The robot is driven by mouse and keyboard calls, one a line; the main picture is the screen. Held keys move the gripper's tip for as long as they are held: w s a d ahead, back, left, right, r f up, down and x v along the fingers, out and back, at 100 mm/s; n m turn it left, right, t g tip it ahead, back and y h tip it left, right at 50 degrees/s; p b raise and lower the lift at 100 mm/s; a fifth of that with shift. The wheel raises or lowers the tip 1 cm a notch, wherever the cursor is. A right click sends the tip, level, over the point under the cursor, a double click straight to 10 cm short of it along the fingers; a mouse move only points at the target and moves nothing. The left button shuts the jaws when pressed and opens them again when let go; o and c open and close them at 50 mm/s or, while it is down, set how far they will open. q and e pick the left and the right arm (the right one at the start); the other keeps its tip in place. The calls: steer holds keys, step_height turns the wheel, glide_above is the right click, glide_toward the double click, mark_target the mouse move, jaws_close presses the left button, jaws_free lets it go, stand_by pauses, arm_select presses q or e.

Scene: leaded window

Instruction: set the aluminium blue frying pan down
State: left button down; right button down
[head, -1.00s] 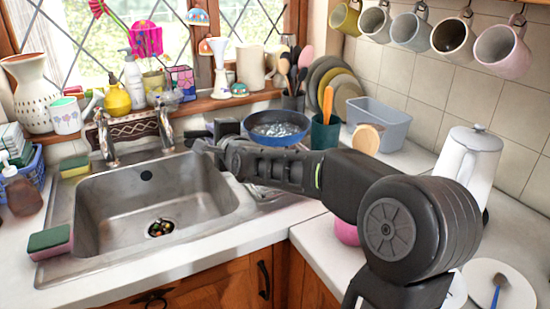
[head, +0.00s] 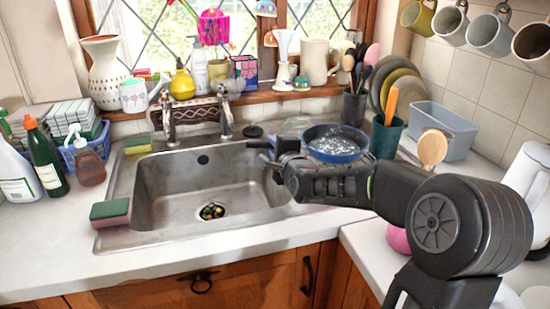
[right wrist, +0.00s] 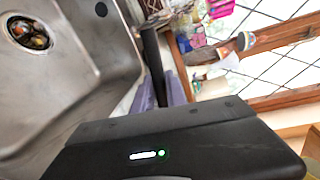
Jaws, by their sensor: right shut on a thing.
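The blue frying pan (head: 337,146) has a blue outer wall and a shiny, mottled silver inside. In the head view it is level, right of the sink and left of the green utensil cup. My right gripper (head: 272,158) is over the right rear part of the sink, left of the pan, shut on its dark handle. In the right wrist view a dark bar, likely the handle (right wrist: 153,55), runs between the greyish fingers (right wrist: 164,94). My forearm hides the area below the pan, so I cannot tell whether it touches the surface. My left gripper is not in view.
The sink (head: 165,205) is empty apart from bits in its drain. A green cup (head: 386,137) with wooden utensils, a grey-blue tub (head: 445,130) and stacked plates (head: 402,92) crowd the right rear. The counter (head: 50,235) left of the sink has free room.

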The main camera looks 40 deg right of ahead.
steer(key=shift+r, duration=0.15)
steer(key=shift+f, duration=1.85)
steer(key=shift+f, duration=0.15)
steer(key=c, duration=1.3)
jaws_free()
steer(key=shift+c, duration=0.2)
steer(key=b+v, duration=0.1)
steer(key=v, duration=1.1)
